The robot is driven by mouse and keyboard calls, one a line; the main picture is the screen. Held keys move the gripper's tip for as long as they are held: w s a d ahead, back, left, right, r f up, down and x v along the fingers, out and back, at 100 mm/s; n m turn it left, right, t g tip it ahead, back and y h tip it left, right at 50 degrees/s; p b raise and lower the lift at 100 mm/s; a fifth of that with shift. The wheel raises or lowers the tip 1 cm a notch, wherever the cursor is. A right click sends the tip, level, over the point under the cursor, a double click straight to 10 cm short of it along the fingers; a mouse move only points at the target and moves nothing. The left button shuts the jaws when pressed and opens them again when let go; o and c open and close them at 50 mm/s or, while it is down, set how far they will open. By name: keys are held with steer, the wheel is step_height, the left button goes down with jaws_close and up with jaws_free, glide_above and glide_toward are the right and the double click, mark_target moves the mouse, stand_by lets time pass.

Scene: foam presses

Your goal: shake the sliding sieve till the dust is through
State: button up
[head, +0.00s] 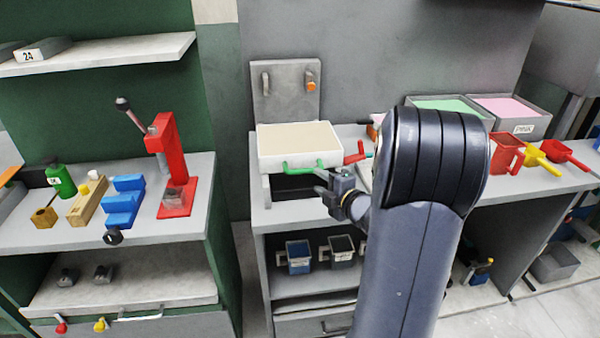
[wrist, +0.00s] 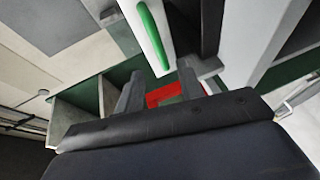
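The sliding sieve (head: 300,140) is a white box-shaped frame with a flat beige top, on the left part of the grey bench. Its green handle (head: 300,167) runs along the front side. A green bar on a white side also shows in the wrist view (wrist: 153,38), above my fingers. My gripper (head: 322,184) is just below and right of the handle in the head view. In the wrist view my gripper (wrist: 161,76) has its two fingers apart with nothing between them, and the green bar lies beyond the tips. Whether any dust lies in the sieve, I cannot tell.
A grey upright plate (head: 287,92) stands behind the sieve. My arm hides part of the bench on the right. Green (head: 445,103) and pink (head: 508,107) filled bins, a red jug (head: 506,153) and scoops stand there. Two cups sit on the shelf below. A red press (head: 172,165) stands left.

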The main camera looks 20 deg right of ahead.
mark_target(306, 172)
steer(key=p+x, duration=0.1)
steer(key=x, duration=0.8)
steer(key=shift+c, duration=0.3)
jaws_close()
